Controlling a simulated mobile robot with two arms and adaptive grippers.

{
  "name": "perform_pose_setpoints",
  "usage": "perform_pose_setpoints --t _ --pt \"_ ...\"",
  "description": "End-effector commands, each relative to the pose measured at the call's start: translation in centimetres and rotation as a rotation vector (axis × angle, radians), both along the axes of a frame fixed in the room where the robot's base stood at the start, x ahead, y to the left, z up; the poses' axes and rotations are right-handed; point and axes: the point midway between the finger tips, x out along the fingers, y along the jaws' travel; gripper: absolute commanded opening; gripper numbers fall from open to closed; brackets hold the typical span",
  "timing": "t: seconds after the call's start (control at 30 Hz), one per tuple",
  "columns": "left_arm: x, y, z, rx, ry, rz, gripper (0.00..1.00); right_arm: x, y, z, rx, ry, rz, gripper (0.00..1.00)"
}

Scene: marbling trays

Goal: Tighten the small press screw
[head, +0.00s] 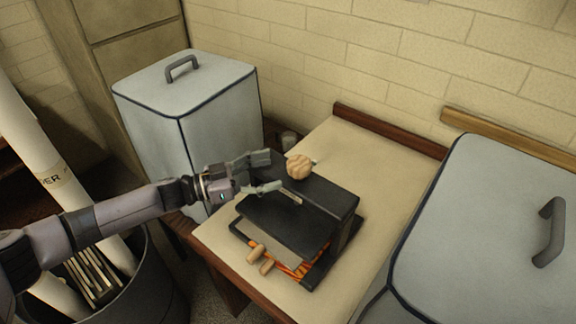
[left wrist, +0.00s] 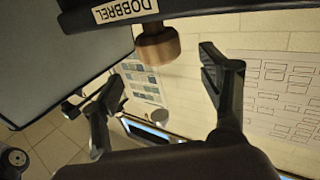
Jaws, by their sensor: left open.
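In the left wrist view, the wooden knob (left wrist: 158,46) shows at the top, under a black bar (left wrist: 185,10) labelled "DOBBREL". It lies beyond and between the open fingertips of my left gripper (left wrist: 160,82), apart from them. My right gripper is not in view.
A grey lidded box (head: 200,120) stands behind my left arm, and another (head: 490,230) stands at the right. A dark bin (head: 140,280) with rolls stands at the lower left. The tabletop (head: 385,165) right of the press is clear.

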Motion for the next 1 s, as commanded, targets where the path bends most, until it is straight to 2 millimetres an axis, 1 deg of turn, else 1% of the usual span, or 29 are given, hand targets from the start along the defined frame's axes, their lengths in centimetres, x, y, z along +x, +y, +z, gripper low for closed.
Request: perform_pose_setpoints --t 0.03,0.1,0.2,0.3,1.0 --pt "-0.4 1.0 -0.1 0.002 0.002 0.002 0.69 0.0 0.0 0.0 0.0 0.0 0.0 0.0" --pt "-0.8 2.0 0.0 0.001 0.0 0.002 0.69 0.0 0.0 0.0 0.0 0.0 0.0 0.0" --pt "-1.1 3.0 0.0 0.0 0.0 0.001 0.69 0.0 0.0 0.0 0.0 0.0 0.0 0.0" --pt "-1.4 3.6 0.0 0.0 0.0 0.001 0.69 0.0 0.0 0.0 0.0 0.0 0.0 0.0" --pt "-1.4 3.7 0.0 -0.001 0.0 0.0 0.69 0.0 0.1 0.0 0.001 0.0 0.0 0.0"
